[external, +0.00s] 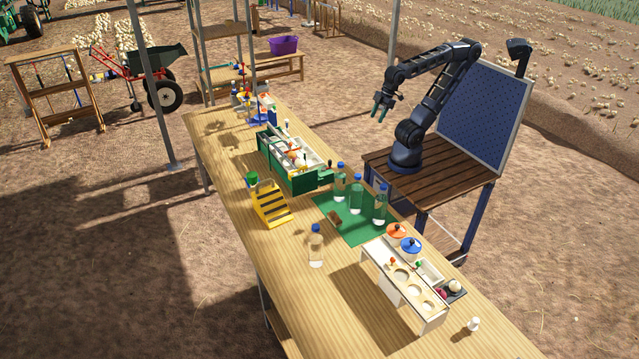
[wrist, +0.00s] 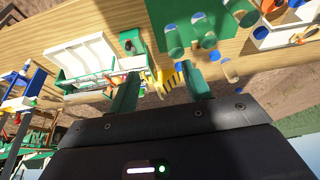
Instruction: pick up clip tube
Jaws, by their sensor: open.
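My gripper (external: 381,105) is open and empty, held in the air at the right of the long table, well apart from the things on it. In the wrist view my two green fingers (wrist: 160,88) stand spread, with the yellow stepped rack (wrist: 166,80) showing beyond and between them. I cannot tell for certain which thing is the clip tube. A green box (external: 292,178) with white compartments holds several small items at the middle of the table; it also shows at the upper left of the wrist view (wrist: 62,76). Its small contents are too small to tell apart.
Several clear blue-capped bottles (external: 356,200) stand on or by a green mat (external: 330,204). A clear bottle (external: 316,250) stands left of the mat. A white rack (external: 392,283) with round holes is near the front. The yellow stepped rack (external: 271,205) stands beside the green box.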

